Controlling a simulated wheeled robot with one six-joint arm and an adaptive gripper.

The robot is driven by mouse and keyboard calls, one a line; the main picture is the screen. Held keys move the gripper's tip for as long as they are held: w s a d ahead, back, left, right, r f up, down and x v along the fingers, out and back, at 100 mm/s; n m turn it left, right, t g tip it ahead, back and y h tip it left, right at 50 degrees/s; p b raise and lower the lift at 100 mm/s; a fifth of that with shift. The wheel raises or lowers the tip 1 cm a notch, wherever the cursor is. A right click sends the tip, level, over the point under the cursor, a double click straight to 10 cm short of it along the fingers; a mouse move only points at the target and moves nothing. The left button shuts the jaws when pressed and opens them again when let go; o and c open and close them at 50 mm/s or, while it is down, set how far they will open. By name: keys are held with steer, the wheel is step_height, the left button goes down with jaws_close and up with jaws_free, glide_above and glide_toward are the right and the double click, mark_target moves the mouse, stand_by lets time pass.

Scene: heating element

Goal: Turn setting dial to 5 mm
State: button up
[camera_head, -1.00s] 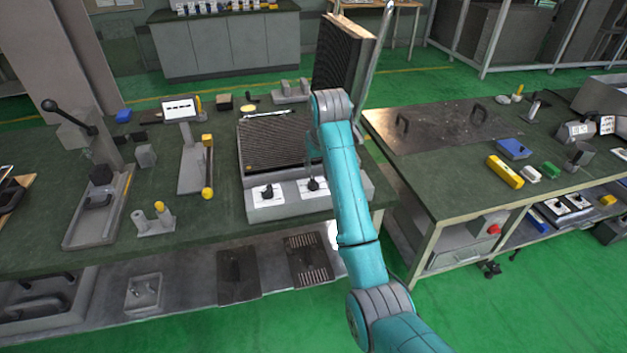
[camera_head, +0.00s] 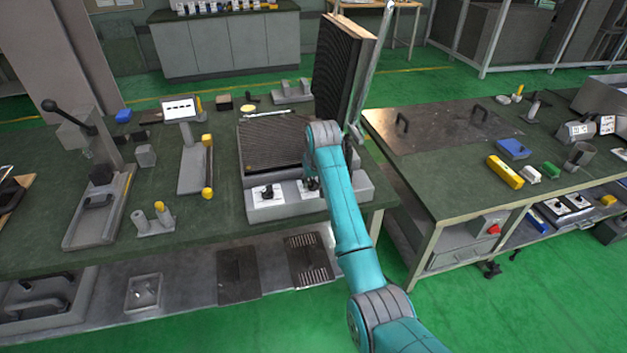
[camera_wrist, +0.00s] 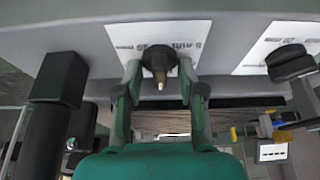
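The heating unit (camera_head: 285,208) has two dark dials on white scale plates along its front. The left dial (camera_head: 267,192) stands free and also shows at the right of the wrist view (camera_wrist: 290,62). The right dial (camera_head: 312,184) is partly hidden by my arm in the head view. In the wrist view my gripper (camera_wrist: 160,72) has one finger on each side of this dial (camera_wrist: 160,60), with what looks like a narrow gap at each side. Its scale plate (camera_wrist: 125,42) carries mm marks seen upside down. The dial's exact setting is unclear.
The unit's ribbed upper plate (camera_head: 335,70) stands raised behind my arm, above the ribbed lower plate (camera_head: 265,150). A dark block on a post (camera_wrist: 60,80) is close at left in the wrist view. A yellow-ended bar stand (camera_head: 207,165) is left of the unit.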

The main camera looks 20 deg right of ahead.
jaws_close()
steer(key=shift+n, duration=0.3)
steer(key=n+y, duration=0.1)
steer(key=n, duration=0.2)
steer(key=shift+d, duration=0.15)
steer(key=n+y, duration=0.1)
steer(key=n, duration=0.2)
steer(key=shift+n+g+y, duration=0.3)
steer(key=shift+g, duration=0.1)
steer(key=n+g+y, duration=0.1)
steer(key=n, duration=0.2)
steer(key=shift+w, duration=0.1)
steer(key=n+g, duration=0.1)
steer(key=n, duration=0.3)
steer(key=shift+d+n+y, duration=0.1)
steer(key=shift+n+y, duration=0.2)
steer(key=shift+y, duration=0.1)
steer(key=shift+g, duration=0.3)
